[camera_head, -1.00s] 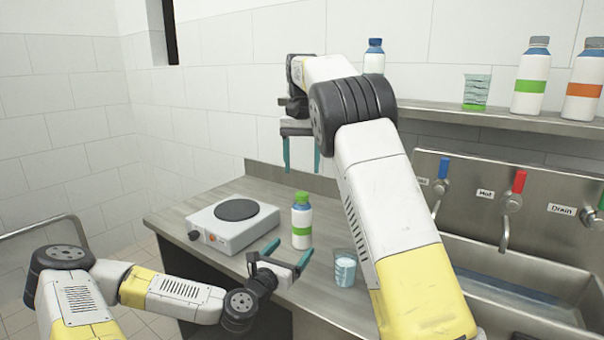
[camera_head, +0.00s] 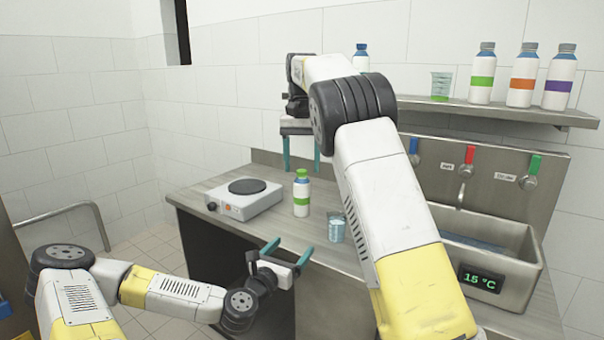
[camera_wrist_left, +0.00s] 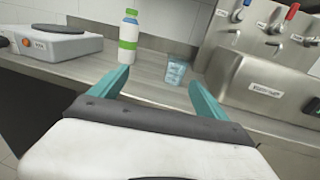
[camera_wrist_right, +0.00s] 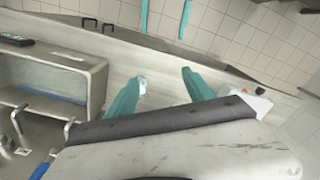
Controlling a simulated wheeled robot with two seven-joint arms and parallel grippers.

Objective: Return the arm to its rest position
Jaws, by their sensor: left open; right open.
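My right gripper (camera_head: 301,165) hangs fingers down in front of the tiled wall, upper middle of the head view. It is open and empty, and its forearm blocks part of the counter and sink. It is also open in the right wrist view (camera_wrist_right: 163,78). My left gripper (camera_head: 288,250) is lower, in front of the counter's front edge, with its fingers apart and nothing between them. In the left wrist view its open fingers (camera_wrist_left: 158,78) point toward the counter, with a green-banded bottle (camera_wrist_left: 128,38) and a cup (camera_wrist_left: 175,70) beyond, both apart from the fingers.
A hot plate (camera_head: 243,201), the bottle (camera_head: 301,195) and the cup (camera_head: 336,228) stand on the counter. A sink (camera_head: 518,278) reading 15 °C is at right, under three taps. A shelf (camera_head: 480,106) holds several bottles and a glass. Open floor (camera_head: 140,255) lies left.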

